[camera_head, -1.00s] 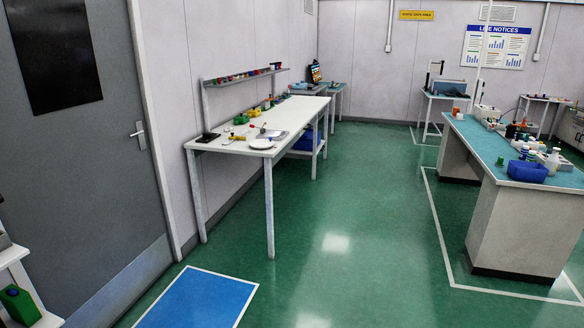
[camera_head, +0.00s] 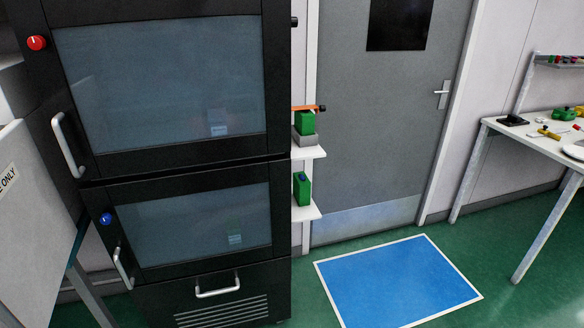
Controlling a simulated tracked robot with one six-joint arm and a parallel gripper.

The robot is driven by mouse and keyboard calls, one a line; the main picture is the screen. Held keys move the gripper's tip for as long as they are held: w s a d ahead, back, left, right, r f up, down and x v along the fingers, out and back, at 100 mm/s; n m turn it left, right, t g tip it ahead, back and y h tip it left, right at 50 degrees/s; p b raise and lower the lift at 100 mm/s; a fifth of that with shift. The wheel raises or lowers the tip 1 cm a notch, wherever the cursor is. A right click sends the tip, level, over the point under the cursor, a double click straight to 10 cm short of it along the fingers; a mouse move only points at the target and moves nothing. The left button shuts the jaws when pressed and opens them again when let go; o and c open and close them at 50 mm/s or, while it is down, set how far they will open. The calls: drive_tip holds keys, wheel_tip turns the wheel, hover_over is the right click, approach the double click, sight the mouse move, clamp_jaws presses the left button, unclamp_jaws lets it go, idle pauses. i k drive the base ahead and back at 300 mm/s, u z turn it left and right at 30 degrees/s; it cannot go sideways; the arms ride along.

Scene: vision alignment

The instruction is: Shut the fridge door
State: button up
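A tall black cabinet (camera_head: 278,215) stands at the left with two glass-fronted doors, one above the other. The upper door (camera_head: 160,90) has a silver handle and a red knob; the lower door (camera_head: 205,225) has a silver handle and a blue knob. Both look flush with the cabinet. I cannot tell whether this cabinet is the fridge. A pale panel (camera_head: 25,200) with a label ending in "ONLY" is cut off at the left edge; I cannot tell whether it is a door. My gripper is out of view.
A grey room door (camera_head: 385,130) stands right of the cabinet. Small white shelves (camera_head: 308,214) with green items stick out between them. A blue floor mat (camera_head: 400,285) with a white border lies in front. A white worktable (camera_head: 500,130) stands at the right; the green floor between is clear.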

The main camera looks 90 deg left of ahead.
sight(38, 232)
drive_tip(key=u, duration=4.55)
drive_tip(key=i, duration=0.95)
drive_tip(key=z, duration=0.05)
